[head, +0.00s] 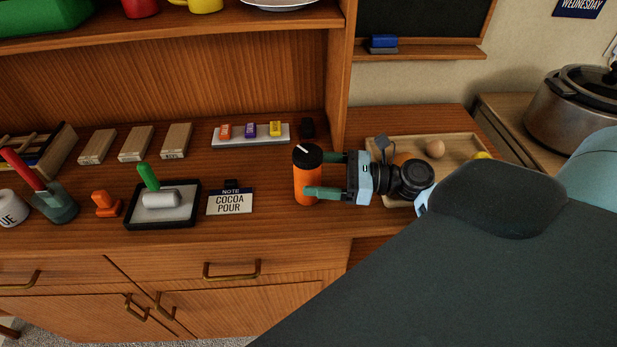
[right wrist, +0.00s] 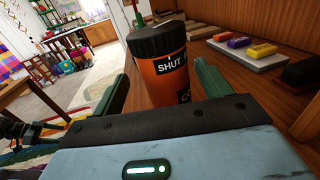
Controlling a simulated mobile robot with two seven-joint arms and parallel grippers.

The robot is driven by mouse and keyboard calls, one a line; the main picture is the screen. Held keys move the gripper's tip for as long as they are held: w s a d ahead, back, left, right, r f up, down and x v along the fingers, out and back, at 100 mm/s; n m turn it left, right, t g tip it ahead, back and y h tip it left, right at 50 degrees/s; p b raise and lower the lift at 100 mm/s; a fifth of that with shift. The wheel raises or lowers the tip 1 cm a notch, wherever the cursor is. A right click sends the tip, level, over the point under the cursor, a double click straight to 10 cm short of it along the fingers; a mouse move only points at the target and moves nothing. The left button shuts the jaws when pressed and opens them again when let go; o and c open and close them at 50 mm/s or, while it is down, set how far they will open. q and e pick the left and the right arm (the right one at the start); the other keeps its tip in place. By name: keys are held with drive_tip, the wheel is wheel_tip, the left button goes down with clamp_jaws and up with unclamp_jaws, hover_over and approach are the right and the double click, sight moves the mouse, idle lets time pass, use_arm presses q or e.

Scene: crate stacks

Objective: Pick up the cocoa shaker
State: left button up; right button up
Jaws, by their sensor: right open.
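The cocoa shaker (head: 307,180) is an orange cylinder with a black lid that has a white mark on top. It stands upright on the wooden counter. In the right wrist view the shaker (right wrist: 168,75) shows lettering that reads "SHUT" on its side. My right gripper (head: 322,174) comes in from the right, with its green fingers open on either side of the shaker. In the right wrist view the gripper (right wrist: 160,90) has one finger left and one right of the shaker, with visible gaps.
A note card (head: 230,202) reading "COCOA POUR" stands left of the shaker. Behind are a pale strip (head: 270,139) with coloured blocks and a small black object (head: 308,127). A wooden tray (head: 458,146) holds an egg.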

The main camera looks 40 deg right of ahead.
sight(300, 158)
drive_tip(key=x, duration=0.4)
drive_tip(key=shift+w+d, duration=0.1)
drive_tip(key=shift+w, duration=0.2)
drive_tip(key=shift+f, duration=0.1)
drive_tip(key=c, duration=1.2)
drive_tip(key=shift+c, duration=0.2)
drive_tip(key=shift+r+p, duration=0.3)
drive_tip(key=shift+r, duration=0.2)
drive_tip(key=r, duration=0.2)
drive_tip(key=shift+s+r, duration=0.2)
drive_tip(key=shift+r, duration=0.2)
drive_tip(key=s+r, duration=0.1)
drive_tip(key=s, duration=1.4)
drive_tip(key=shift+s+a+r, duration=0.15)
drive_tip(key=shift+s+a, duration=0.2)
drive_tip(key=shift+a, duration=0.15)
